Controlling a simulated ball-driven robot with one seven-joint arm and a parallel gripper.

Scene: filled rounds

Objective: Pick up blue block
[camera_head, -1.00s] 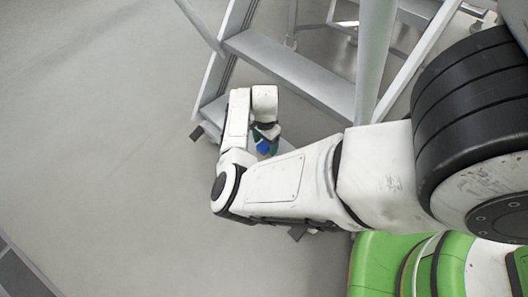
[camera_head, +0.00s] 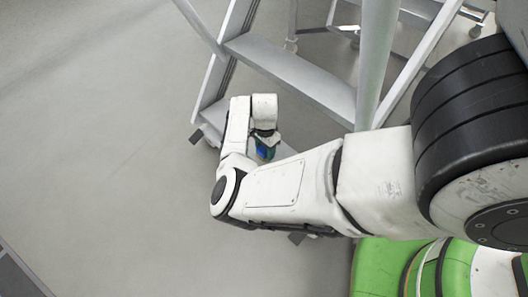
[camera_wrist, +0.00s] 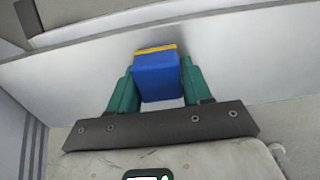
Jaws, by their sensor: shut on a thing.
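The blue block (camera_wrist: 158,80) has a yellow strip along its far edge in the wrist view. My gripper (camera_wrist: 156,86) has green fingers, one on each side of the block, and is shut on it. In the head view the block (camera_head: 264,153) shows only as a small blue patch beside my gripper (camera_head: 266,146), partly hidden by my arm. The block is in front of a pale grey step of the ladder; I cannot tell whether it touches the step.
A grey metal stepladder (camera_head: 290,72) stands around my gripper, with its steps and rails close to my arm. Grey floor (camera_head: 110,130) lies open to the left. Dark edging (camera_head: 18,275) runs along the lower left corner.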

